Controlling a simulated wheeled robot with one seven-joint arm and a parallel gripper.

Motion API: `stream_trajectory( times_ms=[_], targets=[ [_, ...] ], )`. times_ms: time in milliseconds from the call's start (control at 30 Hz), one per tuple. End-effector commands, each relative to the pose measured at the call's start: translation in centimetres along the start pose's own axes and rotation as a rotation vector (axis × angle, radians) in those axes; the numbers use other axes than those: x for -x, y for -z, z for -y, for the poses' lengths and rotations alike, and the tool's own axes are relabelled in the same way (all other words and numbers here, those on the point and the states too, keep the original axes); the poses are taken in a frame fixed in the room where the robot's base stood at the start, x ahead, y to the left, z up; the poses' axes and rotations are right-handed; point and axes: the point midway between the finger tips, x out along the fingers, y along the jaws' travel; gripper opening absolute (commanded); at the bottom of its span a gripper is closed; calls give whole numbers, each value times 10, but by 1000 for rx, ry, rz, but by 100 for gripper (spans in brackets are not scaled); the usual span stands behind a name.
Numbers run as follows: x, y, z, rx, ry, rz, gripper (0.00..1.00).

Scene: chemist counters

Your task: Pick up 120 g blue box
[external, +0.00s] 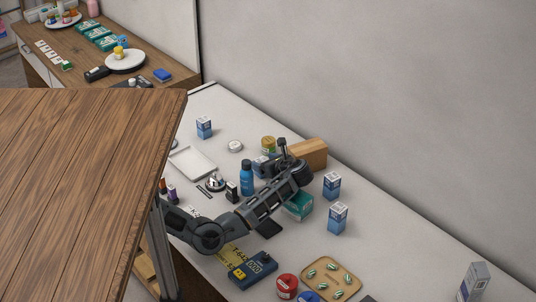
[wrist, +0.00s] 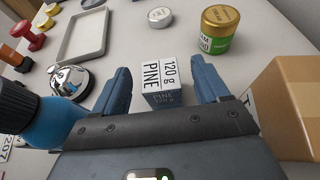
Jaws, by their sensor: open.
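A blue box with a white top (wrist: 156,75) reading "PINE 120 g" stands between the fingers of my gripper (wrist: 163,72) in the wrist view. The fingers are open, one on each side of the box, with a visible gap on both sides. The box's lower part is partly hidden by the gripper body. In the external view my gripper (external: 281,160) is at the far end of the arm, low over the white counter, and a blue box (external: 261,163) shows partly beside it.
A blue bottle (wrist: 35,118) stands close at left, with a silver bell (wrist: 70,80) beyond it. A gold-lidded green jar (wrist: 217,32) and a white puck (wrist: 160,17) stand behind. Similar blue boxes (external: 332,185) stand elsewhere on the counter.

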Motion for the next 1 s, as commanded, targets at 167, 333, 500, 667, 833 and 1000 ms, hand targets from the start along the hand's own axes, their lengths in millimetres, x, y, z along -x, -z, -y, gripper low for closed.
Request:
stream_trajectory(
  times_ms=[167, 333, 500, 667, 833, 1000],
  targets=[
    [-16, 0, 0, 0, 0, 1, 74],
    [-17, 0, 0, 0, 1, 1, 74],
    [-16, 0, 0, 0, 1, 1, 59],
    [-16, 0, 0, 0, 0, 1, 44],
    [-16, 0, 0, 0, 0, 1, 28],
    [-16, 0, 0, 0, 1, 1, 15]
  ],
)
